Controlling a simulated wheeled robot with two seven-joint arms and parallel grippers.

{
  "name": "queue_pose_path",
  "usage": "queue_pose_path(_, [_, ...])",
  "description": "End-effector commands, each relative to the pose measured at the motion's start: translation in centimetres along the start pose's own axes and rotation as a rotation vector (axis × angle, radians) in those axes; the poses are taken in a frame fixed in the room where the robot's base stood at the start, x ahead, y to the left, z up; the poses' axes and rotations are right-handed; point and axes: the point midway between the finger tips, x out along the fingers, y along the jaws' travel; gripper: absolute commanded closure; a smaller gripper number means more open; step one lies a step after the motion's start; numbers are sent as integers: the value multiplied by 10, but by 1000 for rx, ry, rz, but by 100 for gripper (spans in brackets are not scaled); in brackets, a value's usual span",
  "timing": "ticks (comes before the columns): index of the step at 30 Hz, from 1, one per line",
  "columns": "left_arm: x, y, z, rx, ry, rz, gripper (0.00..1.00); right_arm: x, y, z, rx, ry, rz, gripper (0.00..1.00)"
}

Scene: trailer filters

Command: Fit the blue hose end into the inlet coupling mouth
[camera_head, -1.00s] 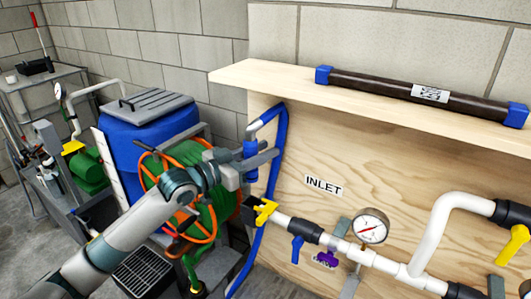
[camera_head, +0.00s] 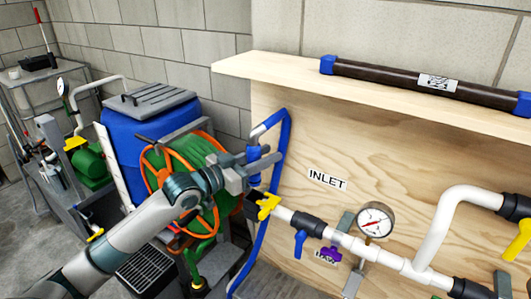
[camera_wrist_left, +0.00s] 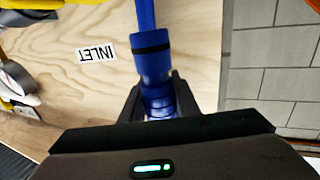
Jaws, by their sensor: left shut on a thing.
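My left gripper (camera_head: 262,161) is shut on the blue hose end (camera_head: 253,180), just above and slightly left of the inlet coupling. In the left wrist view the hose end (camera_wrist_left: 151,62), with a black band, sits between the fingertips (camera_wrist_left: 158,98). The hose (camera_head: 285,140) loops up from the grip, then hangs down behind the coupling. The inlet coupling (camera_head: 252,201) is a black mouth with yellow levers (camera_head: 268,206) on a white pipe. The hose end is apart from the mouth. The mouth's inside is not clear. My right gripper is out of view.
The plywood panel (camera_head: 330,220) carries an INLET label (camera_head: 328,180), a pressure gauge (camera_head: 375,220) and a blue valve handle (camera_head: 300,242). A shelf (camera_head: 300,75) juts out above, holding a dark tube (camera_head: 400,80). A green hose reel (camera_head: 200,155) and blue barrel (camera_head: 130,140) stand behind my arm.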

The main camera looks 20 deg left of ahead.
Motion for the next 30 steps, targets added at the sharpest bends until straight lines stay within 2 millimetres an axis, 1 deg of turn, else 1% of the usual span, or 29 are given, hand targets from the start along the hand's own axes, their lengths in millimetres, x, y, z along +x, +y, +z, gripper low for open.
queue_pose_path(1, [0, 0, 6, 0, 0, 0, 98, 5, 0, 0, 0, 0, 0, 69])
queue_pose_path(3, [0, 0, 11, 0, 0, 0, 98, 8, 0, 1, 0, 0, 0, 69])
queue_pose_path(10, [0, 0, 21, 0, 1, -1, 98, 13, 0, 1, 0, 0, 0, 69])
queue_pose_path(30, [0, 0, 23, 0, 1, 0, 98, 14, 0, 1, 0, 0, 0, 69])
